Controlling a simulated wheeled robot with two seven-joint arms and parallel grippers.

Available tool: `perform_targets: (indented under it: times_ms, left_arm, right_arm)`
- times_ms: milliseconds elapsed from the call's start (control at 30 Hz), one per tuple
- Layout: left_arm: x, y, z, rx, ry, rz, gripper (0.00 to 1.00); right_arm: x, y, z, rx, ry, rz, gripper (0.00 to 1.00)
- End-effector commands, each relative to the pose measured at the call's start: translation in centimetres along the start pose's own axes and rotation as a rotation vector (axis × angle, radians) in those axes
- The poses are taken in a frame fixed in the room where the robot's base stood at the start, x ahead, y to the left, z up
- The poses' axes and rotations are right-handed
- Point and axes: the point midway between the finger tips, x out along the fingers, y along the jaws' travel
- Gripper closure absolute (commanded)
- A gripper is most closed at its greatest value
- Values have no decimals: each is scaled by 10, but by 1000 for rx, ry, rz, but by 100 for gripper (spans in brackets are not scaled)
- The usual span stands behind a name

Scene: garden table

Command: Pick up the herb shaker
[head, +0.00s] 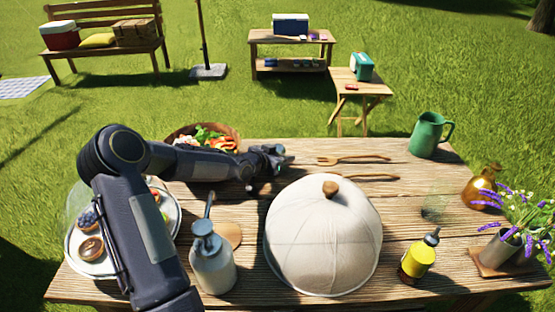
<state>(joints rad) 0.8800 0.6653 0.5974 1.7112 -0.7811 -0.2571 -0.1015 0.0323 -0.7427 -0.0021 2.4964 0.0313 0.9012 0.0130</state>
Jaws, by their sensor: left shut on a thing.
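My left gripper (272,160) is at the back middle of the table, beyond the cloth dome and right of the salad bowl. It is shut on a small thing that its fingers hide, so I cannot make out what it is. I cannot pick out a herb shaker for certain elsewhere on the table. My right gripper is not in view.
The wooden table (330,160) holds a white domed food cover (322,240), a pump bottle (212,262), a yellow bottle (418,258), a green jug (430,135), an amber bottle (480,188) and a flower vase (500,248). Wooden utensils (353,158) lie behind the dome. A salad bowl (228,132) is at back left.

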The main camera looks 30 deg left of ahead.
Motion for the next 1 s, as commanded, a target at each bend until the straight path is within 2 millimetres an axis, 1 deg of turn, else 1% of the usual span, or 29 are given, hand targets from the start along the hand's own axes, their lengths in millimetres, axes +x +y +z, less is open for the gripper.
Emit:
perform_targets:
  times_ms: [33, 100, 300, 433, 567, 667, 767, 1000]
  left_arm:
    - [0, 0, 0, 0, 0, 0, 72]
    - [0, 0, 0, 0, 1, 0, 79]
    - [0, 0, -1, 0, 1, 0, 79]
    - [-2, -1, -5, 0, 2, -1, 79]
    - [-7, -1, -17, 0, 3, -2, 79]
    - [-13, -1, -32, 2, 4, -2, 79]
    - [-35, -8, -43, -1, 0, -6, 79]
    - [-87, -22, -73, -4, 0, -7, 79]
  right_arm:
    - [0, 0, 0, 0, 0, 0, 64]
    - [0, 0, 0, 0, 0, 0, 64]
    - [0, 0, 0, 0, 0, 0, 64]
    - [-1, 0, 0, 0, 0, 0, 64]
    - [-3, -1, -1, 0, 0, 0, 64]
    - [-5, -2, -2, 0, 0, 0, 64]
    - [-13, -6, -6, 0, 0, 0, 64]
    - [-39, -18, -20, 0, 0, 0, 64]
